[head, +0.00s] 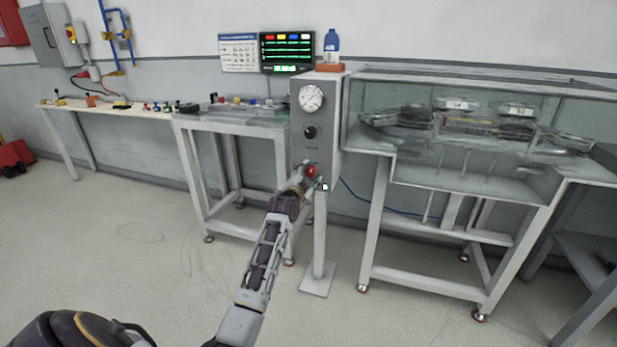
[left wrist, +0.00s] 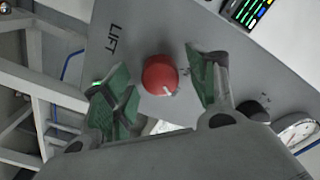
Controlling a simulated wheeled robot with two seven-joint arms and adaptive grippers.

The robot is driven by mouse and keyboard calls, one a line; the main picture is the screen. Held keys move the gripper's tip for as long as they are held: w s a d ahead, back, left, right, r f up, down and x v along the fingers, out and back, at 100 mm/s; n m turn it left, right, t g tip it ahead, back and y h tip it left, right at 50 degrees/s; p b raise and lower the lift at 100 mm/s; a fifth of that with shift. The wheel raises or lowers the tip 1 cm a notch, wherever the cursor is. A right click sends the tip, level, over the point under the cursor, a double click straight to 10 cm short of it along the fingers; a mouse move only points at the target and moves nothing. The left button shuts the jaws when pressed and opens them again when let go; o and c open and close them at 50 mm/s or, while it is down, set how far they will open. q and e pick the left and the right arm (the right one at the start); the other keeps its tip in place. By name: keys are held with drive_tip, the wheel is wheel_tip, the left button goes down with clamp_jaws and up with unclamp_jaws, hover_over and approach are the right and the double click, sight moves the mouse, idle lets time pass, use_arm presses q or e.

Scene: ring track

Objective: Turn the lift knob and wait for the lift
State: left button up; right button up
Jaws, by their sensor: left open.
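The red lift knob (head: 311,171) sits low on the front of the grey control box (head: 301,150). In the left wrist view the red knob (left wrist: 160,75) shows a pale pointer mark, beside the printed word LIFT (left wrist: 112,38). My left gripper (head: 305,178) is in front of it. Its green-padded fingers (left wrist: 163,92) are open, one on each side of the knob, with visible gaps; I cannot tell any contact. The lift itself I cannot make out for certain. My right gripper is not in view.
A black knob (head: 310,132) and a round gauge (head: 311,98) are above on the box. A blue bottle (head: 332,48) stands on top. A glass case (head: 455,125) on a white frame stands right, a bench (head: 230,121) left. The floor in front is clear.

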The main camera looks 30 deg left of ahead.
use_arm(q)
drive_tip(key=shift+w, duration=0.1)
drive_tip(key=c, duration=1)
drive_tip(key=shift+c, duration=0.2)
